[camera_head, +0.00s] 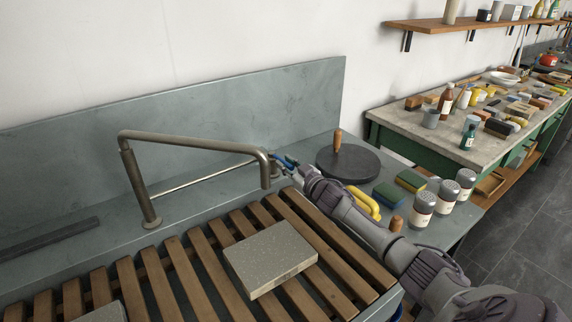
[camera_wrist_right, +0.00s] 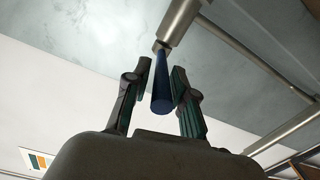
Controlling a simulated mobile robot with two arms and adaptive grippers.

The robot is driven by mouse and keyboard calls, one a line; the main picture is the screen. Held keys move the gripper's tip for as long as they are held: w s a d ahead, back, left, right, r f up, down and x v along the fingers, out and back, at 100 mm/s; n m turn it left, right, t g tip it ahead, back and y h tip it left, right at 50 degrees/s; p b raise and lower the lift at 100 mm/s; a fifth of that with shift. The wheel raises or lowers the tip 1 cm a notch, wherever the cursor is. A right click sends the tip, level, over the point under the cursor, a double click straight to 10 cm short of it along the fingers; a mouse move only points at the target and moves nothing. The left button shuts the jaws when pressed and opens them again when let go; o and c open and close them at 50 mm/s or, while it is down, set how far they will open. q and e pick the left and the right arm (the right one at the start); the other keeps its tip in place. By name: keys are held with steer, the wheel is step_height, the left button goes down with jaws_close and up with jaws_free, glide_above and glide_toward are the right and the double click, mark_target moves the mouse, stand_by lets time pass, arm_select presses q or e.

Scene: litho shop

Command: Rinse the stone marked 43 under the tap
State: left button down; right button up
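A grey stone slab (camera_head: 268,255) lies flat on the wooden slatted rack (camera_head: 208,258). No number can be read on it. A second grey slab (camera_head: 102,313) is cut off at the bottom left edge. The bent metal tap pipe (camera_head: 195,143) rises at the back of the rack, its downturned outlet left of my right gripper (camera_head: 285,163). The tap's blue lever (camera_wrist_right: 162,88) also shows in the right wrist view, between the fingers of my right gripper (camera_wrist_right: 162,75). These fingers look open, with gaps beside the lever. My left gripper is out of view.
Right of my right gripper stand a round dark disc with a wooden knob (camera_head: 348,162), a yellow item (camera_head: 364,202), sponges (camera_head: 389,195) and several shaker jars (camera_head: 423,208). A cluttered green bench (camera_head: 385,125) stands further right. A grey splashback (camera_head: 250,108) is behind the tap.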

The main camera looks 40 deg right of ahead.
steer(key=shift+o, duration=0.6)
steer(key=shift+s, duration=0.15)
steer(key=s, duration=1.1)
steer(key=shift+s+d, duration=0.2)
steer(key=shift+s, duration=0.15)
steer(key=shift+r, duration=0.1)
